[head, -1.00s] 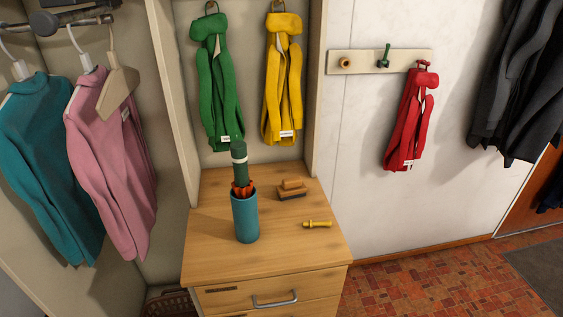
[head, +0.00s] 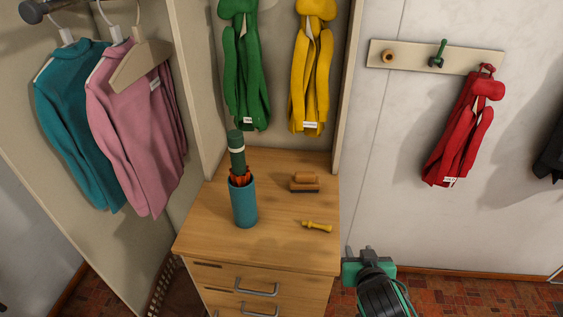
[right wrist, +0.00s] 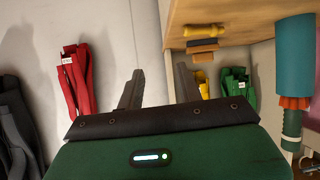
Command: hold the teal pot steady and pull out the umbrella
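The teal pot (head: 244,203) stands upright on the wooden cabinet top. The umbrella (head: 237,150), dark green with a pale band and orange near the rim, stands in it, its lower part hidden inside. The right wrist view shows the pot (right wrist: 294,55) and umbrella (right wrist: 291,128) upside down at the right edge. My right gripper (head: 368,256) is low beside the cabinet's right side, apart from the pot. In the right wrist view its two fingers (right wrist: 158,75) are spread with nothing between them. My left gripper is not in view.
A wooden brush (head: 305,182) and a yellow-handled item (head: 317,226) lie right of the pot on the cabinet top (head: 285,240). Green (head: 245,70) and yellow (head: 312,70) garments hang behind. Teal (head: 85,120) and pink (head: 135,130) sweaters hang at left.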

